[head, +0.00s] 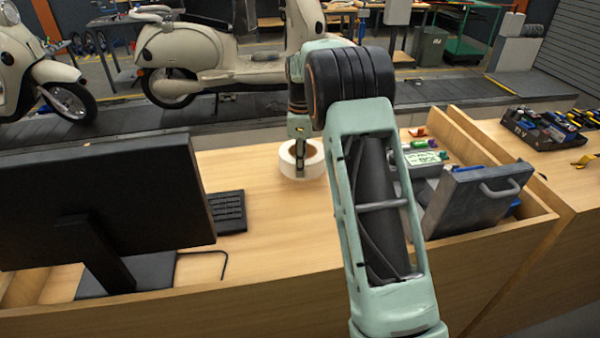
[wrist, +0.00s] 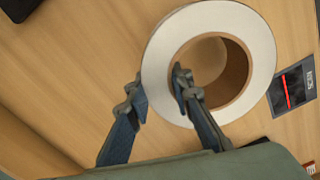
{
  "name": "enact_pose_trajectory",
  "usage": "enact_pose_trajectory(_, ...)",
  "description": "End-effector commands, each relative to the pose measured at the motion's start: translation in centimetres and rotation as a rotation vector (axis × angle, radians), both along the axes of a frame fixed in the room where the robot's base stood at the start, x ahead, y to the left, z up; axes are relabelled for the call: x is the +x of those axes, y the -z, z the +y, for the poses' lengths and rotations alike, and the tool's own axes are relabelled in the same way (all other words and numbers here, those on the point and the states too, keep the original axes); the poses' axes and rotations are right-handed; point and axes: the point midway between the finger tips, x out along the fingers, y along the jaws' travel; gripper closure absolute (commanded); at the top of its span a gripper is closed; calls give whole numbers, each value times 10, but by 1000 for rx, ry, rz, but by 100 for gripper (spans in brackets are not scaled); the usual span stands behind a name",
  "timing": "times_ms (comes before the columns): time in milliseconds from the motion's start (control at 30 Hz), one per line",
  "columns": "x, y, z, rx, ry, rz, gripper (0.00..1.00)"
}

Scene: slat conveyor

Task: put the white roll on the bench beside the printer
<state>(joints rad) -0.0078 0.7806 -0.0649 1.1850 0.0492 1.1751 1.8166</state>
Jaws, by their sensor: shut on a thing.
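The white roll (head: 315,167) is a thick ring with a brown cardboard core, at the middle of the wooden bench (head: 265,210) in the head view. It also shows in the wrist view (wrist: 258,48). My gripper (head: 300,172) comes down on it from above. In the wrist view, my gripper (wrist: 158,92) has one finger inside the core hole and the other outside, with the roll's wall between them. I cannot tell whether the roll rests on the bench or is just above it. I cannot make out a printer for certain; my arm hides part of the bench.
A black monitor (head: 100,200) and keyboard (head: 228,211) stand left. A grey case with a handle (head: 480,198) and small coloured items lie right, near a raised wooden edge (head: 470,135). A dark device with a red line (wrist: 292,88) lies beside the roll. Scooters stand behind.

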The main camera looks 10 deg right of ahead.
Motion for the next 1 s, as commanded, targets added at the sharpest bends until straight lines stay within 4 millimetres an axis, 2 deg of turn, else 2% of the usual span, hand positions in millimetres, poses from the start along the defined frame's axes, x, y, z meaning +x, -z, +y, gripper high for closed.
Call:
enact_pose_trajectory(233,2,32,3,0,0,0,100)
enact_pose_trajectory(567,3,36,3,-1,0,-2,100)
enact_pose_trajectory(600,2,36,3,0,0,0,76)
enact_pose_trajectory(700,2,36,3,0,0,0,64)
enact_pose_trajectory(733,2,36,3,0,0,0,62)
enact_pose_trajectory(1000,2,35,3,0,0,0,62)
